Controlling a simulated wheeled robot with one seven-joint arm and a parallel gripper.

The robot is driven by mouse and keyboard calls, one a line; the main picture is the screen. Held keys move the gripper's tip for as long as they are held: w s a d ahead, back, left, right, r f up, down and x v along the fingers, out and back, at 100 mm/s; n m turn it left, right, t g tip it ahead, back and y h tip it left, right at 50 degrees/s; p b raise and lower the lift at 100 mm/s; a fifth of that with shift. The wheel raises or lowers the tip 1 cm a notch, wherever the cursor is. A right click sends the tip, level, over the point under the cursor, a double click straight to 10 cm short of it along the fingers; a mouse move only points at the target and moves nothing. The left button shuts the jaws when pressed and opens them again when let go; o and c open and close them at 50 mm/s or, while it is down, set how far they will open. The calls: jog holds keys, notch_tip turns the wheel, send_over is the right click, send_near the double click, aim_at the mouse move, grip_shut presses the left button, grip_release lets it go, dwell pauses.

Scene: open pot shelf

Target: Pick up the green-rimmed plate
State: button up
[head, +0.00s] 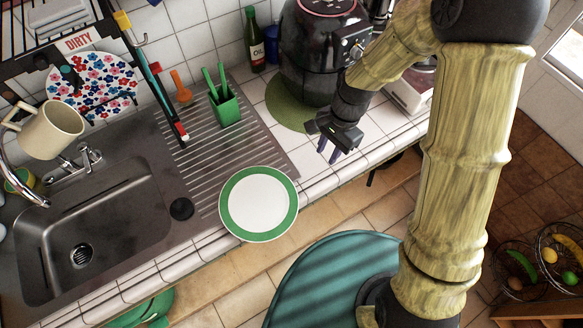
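The green-rimmed plate (258,204) has a white centre and a wide green band. It lies at the front edge of the counter, at the right end of the steel drainboard, and its near rim reaches past the counter's edge in the picture. My gripper (329,151) is above and to the right of the plate, over the white tiles, and apart from it. Its two dark fingers show a gap between them, with nothing held. The whole plate is in view.
A green utensil holder (226,109) stands on the drainboard (190,135) behind the plate. A black air fryer (318,55) stands on a green mat (283,108) at the back. The steel sink (95,225) is left. A teal round top (330,280) is below.

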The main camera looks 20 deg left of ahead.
jog(key=s+d+r+n+t, duration=0.1)
jog(key=d+r+n, duration=0.1)
jog(key=d, duration=0.4)
jog(key=s+d+r+n+t+h, duration=0.1)
jog(key=d+r+n+t, duration=0.1)
jog(key=d+r, duration=0.3)
jog(key=s+d+r+n+t, duration=0.1)
jog(key=d+r, duration=0.3)
jog(key=d, duration=0.5)
jog(key=shift+s+n+t, duration=0.3)
jog(key=shift+n+t, duration=0.1)
jog(key=shift+n, duration=0.2)
jog(key=shift+d, duration=0.1)
